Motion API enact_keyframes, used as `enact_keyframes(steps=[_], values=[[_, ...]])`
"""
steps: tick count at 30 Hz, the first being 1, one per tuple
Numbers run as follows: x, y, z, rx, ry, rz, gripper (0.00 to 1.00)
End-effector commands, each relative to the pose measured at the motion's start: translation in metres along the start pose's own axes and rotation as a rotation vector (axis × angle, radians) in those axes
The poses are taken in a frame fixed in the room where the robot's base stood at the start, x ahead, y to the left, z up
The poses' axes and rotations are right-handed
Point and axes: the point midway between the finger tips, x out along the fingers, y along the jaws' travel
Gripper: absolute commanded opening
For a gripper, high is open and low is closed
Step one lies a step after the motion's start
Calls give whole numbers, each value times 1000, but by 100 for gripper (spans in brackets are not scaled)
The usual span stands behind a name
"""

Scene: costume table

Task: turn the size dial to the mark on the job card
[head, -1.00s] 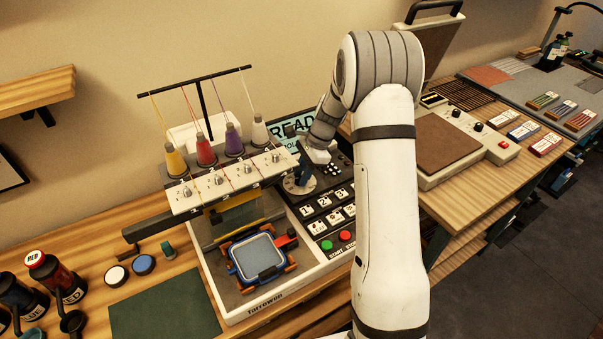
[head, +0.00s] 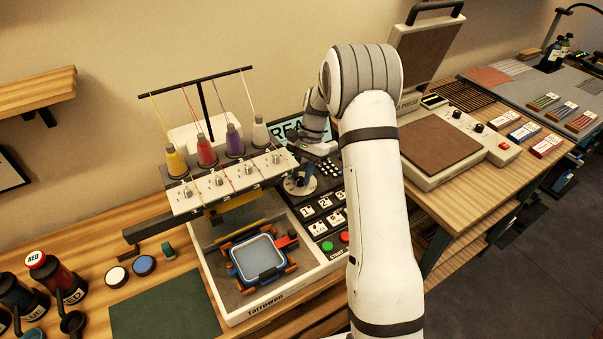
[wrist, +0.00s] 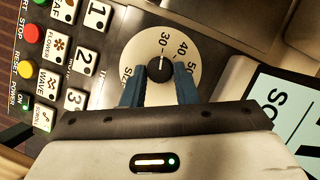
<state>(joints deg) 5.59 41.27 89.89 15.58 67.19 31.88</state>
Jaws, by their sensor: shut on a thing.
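The size dial shows in the wrist view as a black knob (wrist: 160,68) with a white pointer line, on a pale round scale (wrist: 140,48) with 30, 40 and 50 readable. The pointer lies near the 30, and my fingers hide part of the scale. My gripper (wrist: 160,80) has its blue fingers on either side of the knob and is shut on it. In the head view my gripper (head: 301,180) is at the dial on the embroidery machine's panel (head: 325,205). I cannot make out a job card.
Flower, leaf and wave keys (wrist: 62,48) and a red stop button (wrist: 35,33) lie left of the dial in the wrist view. A screen (wrist: 285,115) is at right. Thread cones (head: 206,150) stand close left of my arm in the head view.

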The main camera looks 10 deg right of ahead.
Motion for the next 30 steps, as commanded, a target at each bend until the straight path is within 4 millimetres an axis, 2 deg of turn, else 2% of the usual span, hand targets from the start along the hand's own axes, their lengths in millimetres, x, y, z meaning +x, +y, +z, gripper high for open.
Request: enact_keyframes(steps=[15, 16, 24, 30], values=[[-1, -1, 0, -23, 2, 7, 4], [-1, -1, 0, -23, 2, 7, 27], [0, -1, 1, -23, 1, 8, 48], [0, -1, 1, -23, 1, 9, 48]])
